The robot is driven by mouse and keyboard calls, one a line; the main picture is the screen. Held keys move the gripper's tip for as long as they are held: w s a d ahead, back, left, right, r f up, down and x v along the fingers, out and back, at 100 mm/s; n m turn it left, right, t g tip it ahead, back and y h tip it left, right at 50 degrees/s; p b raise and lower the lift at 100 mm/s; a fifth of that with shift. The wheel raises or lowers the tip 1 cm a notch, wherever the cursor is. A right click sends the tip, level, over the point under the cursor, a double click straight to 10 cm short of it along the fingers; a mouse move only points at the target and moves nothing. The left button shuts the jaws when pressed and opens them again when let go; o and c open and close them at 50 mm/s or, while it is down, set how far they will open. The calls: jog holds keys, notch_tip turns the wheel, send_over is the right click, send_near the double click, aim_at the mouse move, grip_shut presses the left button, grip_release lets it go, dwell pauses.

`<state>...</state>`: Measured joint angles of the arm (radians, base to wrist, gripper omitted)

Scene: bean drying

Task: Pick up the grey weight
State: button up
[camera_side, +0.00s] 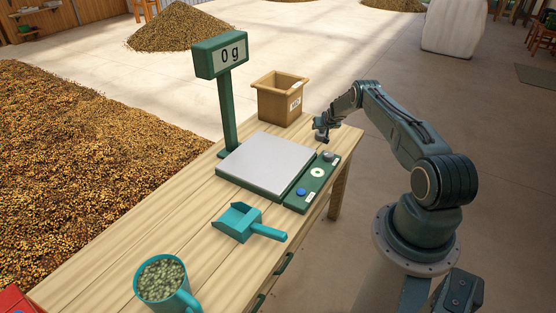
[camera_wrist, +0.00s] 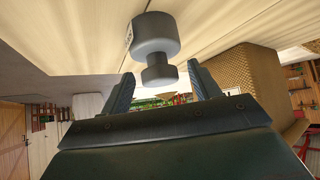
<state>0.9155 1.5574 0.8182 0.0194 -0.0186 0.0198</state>
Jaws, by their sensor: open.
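The grey weight (camera_wrist: 155,38) is a short cylinder with a narrower knob, seen large at the top of the wrist view. It stands on the pale wooden table, which looks inverted there, and a white label shows on its side. My gripper (camera_wrist: 160,72) is open, with one finger on each side of the knob. A gap shows between the knob and each finger. In the side view my gripper (camera_side: 321,130) is low over the table's right edge, beside the scale. The weight is too small and covered there to make out clearly.
The green scale (camera_side: 268,163) reads 0 g and has a control panel (camera_side: 307,186) on its right. A cardboard box (camera_side: 279,98) stands behind it. A teal scoop (camera_side: 240,222) and a teal mug (camera_side: 166,283) of beans are at the front.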

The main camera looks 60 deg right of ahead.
jog(key=shift+w+d+f, duration=0.15)
jog(key=shift+d+f, duration=0.05)
dwell(0.6)
jog(key=c, duration=1.3)
jog(key=shift+r, duration=0.1)
grip_shut()
